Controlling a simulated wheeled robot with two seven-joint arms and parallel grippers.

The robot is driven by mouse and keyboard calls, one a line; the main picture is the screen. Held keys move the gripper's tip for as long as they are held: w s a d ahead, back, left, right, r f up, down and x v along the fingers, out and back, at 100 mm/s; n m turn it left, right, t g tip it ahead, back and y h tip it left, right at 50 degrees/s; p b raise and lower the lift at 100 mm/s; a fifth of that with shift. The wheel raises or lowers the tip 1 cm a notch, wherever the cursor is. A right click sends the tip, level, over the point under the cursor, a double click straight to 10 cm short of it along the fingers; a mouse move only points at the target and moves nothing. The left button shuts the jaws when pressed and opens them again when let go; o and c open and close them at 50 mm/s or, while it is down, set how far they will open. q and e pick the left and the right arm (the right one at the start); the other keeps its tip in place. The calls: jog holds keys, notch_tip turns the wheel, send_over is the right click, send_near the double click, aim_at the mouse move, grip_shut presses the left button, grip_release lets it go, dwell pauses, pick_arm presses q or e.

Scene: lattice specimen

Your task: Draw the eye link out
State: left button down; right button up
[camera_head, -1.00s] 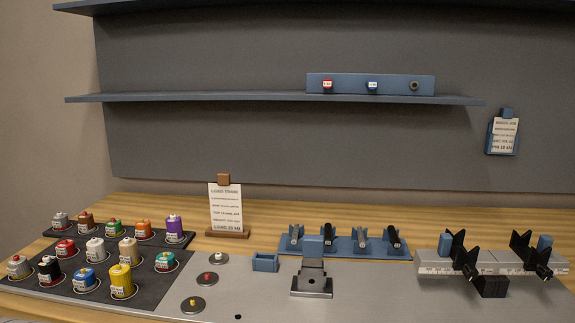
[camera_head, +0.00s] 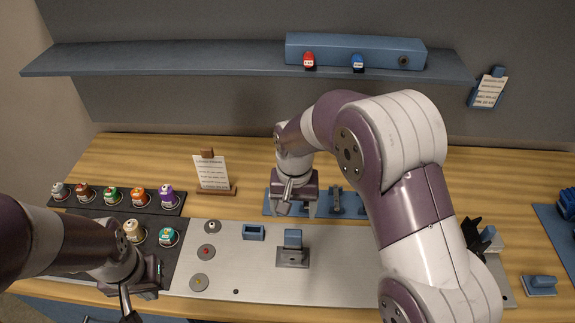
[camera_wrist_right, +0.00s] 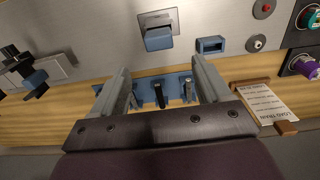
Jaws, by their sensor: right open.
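A blue rack (camera_head: 270,207) at the back of the bench holds several slim upright parts; I cannot tell which is the eye link. In the right wrist view a light grey part (camera_wrist_right: 188,90) and a dark part (camera_wrist_right: 158,95) stand in the rack (camera_wrist_right: 172,84). My right gripper (camera_head: 297,205) is above the rack's left end, hiding part of it. Its jaws (camera_wrist_right: 160,70) are open and empty, with the rack parts showing between the fingers. My left gripper (camera_head: 141,289) is low at the left; its jaw state is unclear.
A metal stand (camera_head: 292,257) with a blue block and a small blue box (camera_head: 253,232) are in front of the rack. A sign (camera_head: 212,172) stands to its left. Coloured canisters (camera_head: 111,196) fill a dark tray at left. My right arm hides part of the right side.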

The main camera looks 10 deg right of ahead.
aim_at(293, 240)
jog(key=shift+s+f, duration=0.15)
jog(key=shift+f, duration=0.15)
jog(key=f, duration=0.1)
jog(key=s+f+p, duration=0.1)
jog(key=f, duration=0.1)
jog(key=shift+a+f, duration=0.1)
jog(key=shift+f, duration=0.05)
jog(key=f, duration=0.2)
jog(key=f+p, duration=0.1)
jog(key=f, duration=0.4)
jog(key=shift+w+f, duration=0.15)
jog(key=shift+w, duration=0.25)
jog(key=shift+s+f+p, duration=0.2)
jog(key=shift+f+p, duration=0.1)
jog(key=shift+f, duration=0.3)
jog(key=shift+w, duration=0.1)
jog(key=c, duration=1.1)
jog(key=o, duration=0.4)
pick_arm(q)
jog(key=r, duration=0.3)
jog(key=shift+s, duration=0.35)
pick_arm(e)
jog(key=shift+c, duration=1.3)
